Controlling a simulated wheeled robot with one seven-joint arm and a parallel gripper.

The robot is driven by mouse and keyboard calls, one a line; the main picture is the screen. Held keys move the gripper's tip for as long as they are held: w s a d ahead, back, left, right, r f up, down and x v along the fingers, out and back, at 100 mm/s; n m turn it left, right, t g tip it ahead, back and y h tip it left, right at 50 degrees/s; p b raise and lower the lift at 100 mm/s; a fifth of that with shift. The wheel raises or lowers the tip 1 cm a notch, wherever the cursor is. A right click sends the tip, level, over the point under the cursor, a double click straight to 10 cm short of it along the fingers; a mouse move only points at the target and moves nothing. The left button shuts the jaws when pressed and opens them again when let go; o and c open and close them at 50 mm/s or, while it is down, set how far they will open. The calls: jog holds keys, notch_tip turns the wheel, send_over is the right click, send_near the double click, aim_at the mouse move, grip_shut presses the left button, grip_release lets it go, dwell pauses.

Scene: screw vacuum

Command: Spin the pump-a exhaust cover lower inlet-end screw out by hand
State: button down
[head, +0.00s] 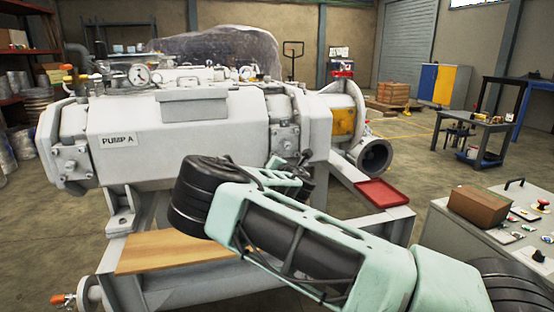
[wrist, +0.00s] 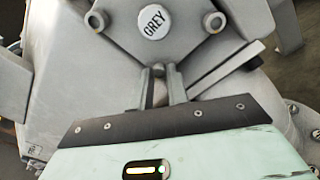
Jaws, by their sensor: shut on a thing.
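Pump A (head: 200,135) is a large pale grey machine across the middle of the head view. In the head view my gripper (head: 307,160) is by the pump's right end, partly hidden by my arm.
A red tray (head: 382,193) sits on the pump frame to the right. A wooden board (head: 150,255) lies on the frame at the lower left. A control console with a brown box (head: 478,205) stands at the right.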

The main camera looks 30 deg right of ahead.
jog(key=n, duration=0.6)
jog(key=shift+n, duration=0.3)
dwell(0.4)
jog(key=c, duration=1.3)
grip_release()
jog(key=shift+c, duration=0.2)
jog(key=p+v, duration=0.3)
jog(key=v, duration=1.4)
jog(key=shift+s, duration=0.2)
